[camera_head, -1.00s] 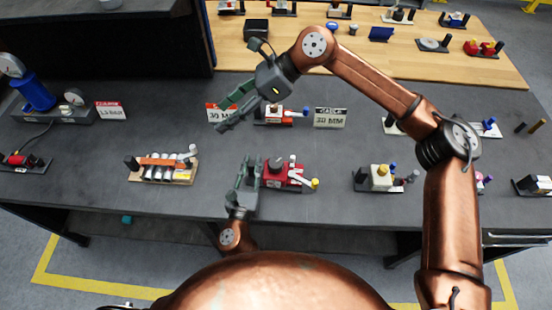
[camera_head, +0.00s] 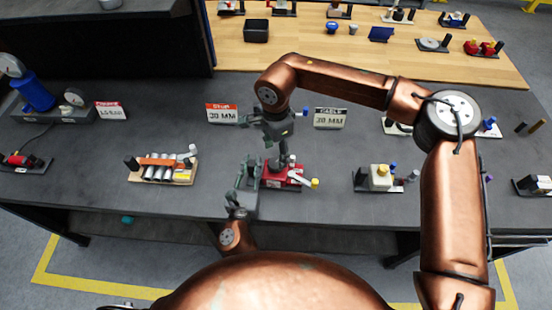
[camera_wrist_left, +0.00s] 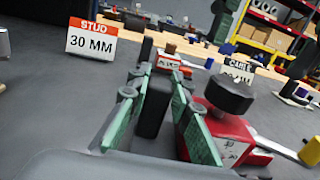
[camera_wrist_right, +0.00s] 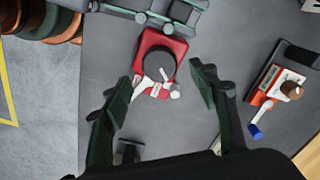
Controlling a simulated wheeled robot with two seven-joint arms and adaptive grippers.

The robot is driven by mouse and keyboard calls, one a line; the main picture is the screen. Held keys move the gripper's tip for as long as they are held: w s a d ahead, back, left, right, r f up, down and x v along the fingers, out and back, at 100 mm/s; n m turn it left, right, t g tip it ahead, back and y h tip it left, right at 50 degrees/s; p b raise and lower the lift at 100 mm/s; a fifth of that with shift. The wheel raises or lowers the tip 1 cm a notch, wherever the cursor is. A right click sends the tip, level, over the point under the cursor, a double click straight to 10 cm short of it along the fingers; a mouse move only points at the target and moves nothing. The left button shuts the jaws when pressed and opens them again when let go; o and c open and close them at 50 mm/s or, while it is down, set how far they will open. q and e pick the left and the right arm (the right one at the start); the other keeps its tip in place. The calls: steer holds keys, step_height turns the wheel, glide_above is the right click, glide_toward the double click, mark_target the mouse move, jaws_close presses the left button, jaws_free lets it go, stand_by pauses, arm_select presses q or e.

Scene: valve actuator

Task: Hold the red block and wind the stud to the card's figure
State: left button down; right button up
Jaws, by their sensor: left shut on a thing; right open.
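The red block (camera_head: 288,178) sits on the bench with a dark round knob (camera_wrist_right: 159,66) on top and a pale lever (camera_head: 301,180) with a yellow tip. My left gripper (camera_head: 249,182) is beside it, shut on the dark upright post (camera_wrist_left: 152,104) at the block's left side. My right gripper (camera_wrist_right: 160,92) is open and empty above the block, its fingers pointing down either side of the knob; no contact shows. The stud card (camera_head: 223,113) with a red header reads 30 MM; it also shows in the left wrist view (camera_wrist_left: 90,43).
A second card (camera_head: 330,118), headed CABLE, reads 30 MM. An orange unit with a blue-tipped lever (camera_wrist_right: 267,92) stands behind the red block. A rack of cylinders (camera_head: 163,168) is to the left, a cream block unit (camera_head: 380,178) to the right. Bare bench (camera_head: 225,150) lies between.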

mark_target(275, 162)
steer(key=shift+f, duration=2.15)
steer(key=c, duration=1.2)
